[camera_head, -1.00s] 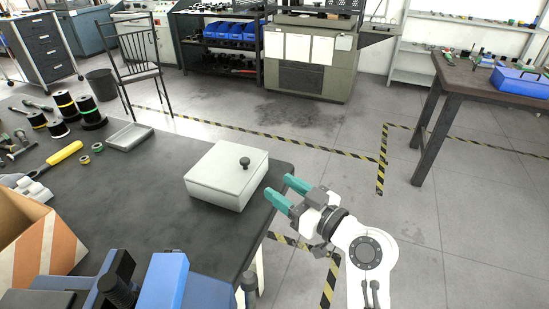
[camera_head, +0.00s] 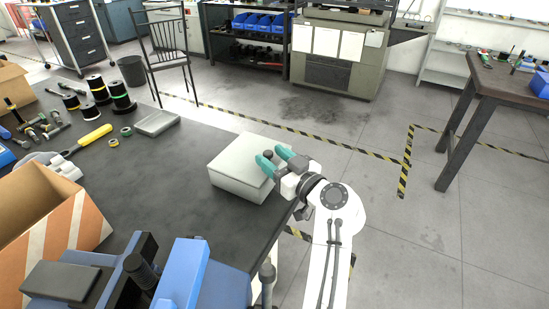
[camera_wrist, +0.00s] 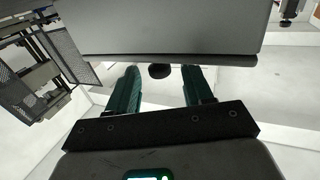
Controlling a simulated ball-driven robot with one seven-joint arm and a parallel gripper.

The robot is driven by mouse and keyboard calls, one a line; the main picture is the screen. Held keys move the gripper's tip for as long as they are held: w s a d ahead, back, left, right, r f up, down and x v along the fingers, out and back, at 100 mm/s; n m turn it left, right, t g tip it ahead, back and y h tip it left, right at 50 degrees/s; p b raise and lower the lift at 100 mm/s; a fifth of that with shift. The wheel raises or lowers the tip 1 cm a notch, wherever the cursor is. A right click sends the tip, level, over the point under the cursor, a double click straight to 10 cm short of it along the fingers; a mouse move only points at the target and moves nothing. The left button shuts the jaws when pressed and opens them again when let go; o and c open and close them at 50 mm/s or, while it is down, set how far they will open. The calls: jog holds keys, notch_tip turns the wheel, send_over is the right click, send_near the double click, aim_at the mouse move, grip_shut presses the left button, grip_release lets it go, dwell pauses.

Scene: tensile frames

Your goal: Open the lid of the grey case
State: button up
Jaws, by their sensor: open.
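The grey case (camera_head: 232,172) is a light box with its lid down, near the right edge of the dark table. A small dark knob (camera_head: 268,154) stands on its lid. My gripper (camera_head: 270,160) has teal fingers spread open at the right part of the lid, around or right beside the knob. In the wrist view the two fingers (camera_wrist: 160,84) are apart, with the dark round knob (camera_wrist: 160,71) between them near their tips. Whether the fingers touch the knob or the lid I cannot tell.
The dark table (camera_head: 150,200) holds a shallow grey tray (camera_head: 158,123), a yellow-handled tool (camera_head: 92,137) and several spools behind and left of the case. A striped cardboard box (camera_head: 60,220) and a blue vise (camera_head: 185,270) stand in front. Open floor lies to the right.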

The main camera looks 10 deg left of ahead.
grip_shut()
dwell(0.4)
